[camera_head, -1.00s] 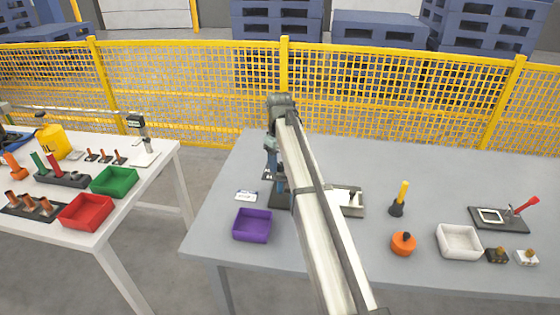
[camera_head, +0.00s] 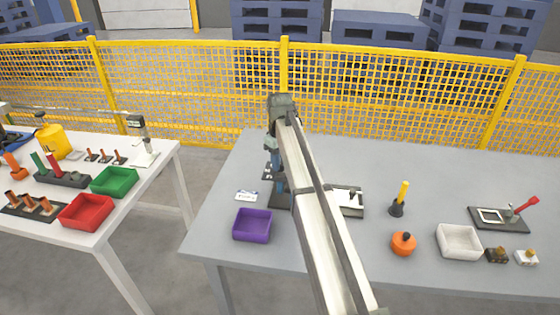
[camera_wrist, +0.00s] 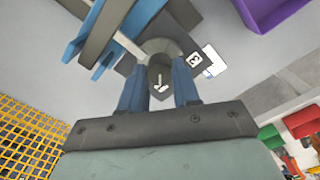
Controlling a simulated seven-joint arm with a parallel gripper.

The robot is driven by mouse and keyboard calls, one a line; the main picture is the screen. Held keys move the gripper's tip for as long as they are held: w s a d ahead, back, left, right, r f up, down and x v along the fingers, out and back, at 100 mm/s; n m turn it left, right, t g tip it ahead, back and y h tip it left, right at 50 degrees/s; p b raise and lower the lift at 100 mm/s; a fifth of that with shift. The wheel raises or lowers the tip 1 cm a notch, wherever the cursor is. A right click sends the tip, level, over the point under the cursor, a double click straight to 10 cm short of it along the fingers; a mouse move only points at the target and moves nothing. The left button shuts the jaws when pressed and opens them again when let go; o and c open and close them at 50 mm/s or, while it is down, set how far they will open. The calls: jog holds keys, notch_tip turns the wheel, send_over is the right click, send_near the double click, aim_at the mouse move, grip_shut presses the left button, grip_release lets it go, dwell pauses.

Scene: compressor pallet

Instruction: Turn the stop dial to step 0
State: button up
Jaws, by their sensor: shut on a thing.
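The stop dial (camera_wrist: 157,48) is a grey round knob on a dark base plate in the wrist view. A light pointer mark shows on its middle. In the head view my gripper (camera_head: 275,172) is at the left part of the grey table, and my arm hides most of the dial there.
A purple bin (camera_head: 252,225) and a white card (camera_head: 246,196) lie nearby. A black and yellow upright tool (camera_head: 400,198) and a white bin (camera_head: 459,241) stand to the right.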

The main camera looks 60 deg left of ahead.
jog(key=m, duration=0.4)
jog(key=shift+m, duration=0.3)
jog(key=m, duration=0.4)
jog(key=shift+m, duration=0.3)
dwell(0.3)
jog(key=o, duration=1.1)
jog(key=shift+c, duration=0.2)
notch_tip(320, 180, up, 14)
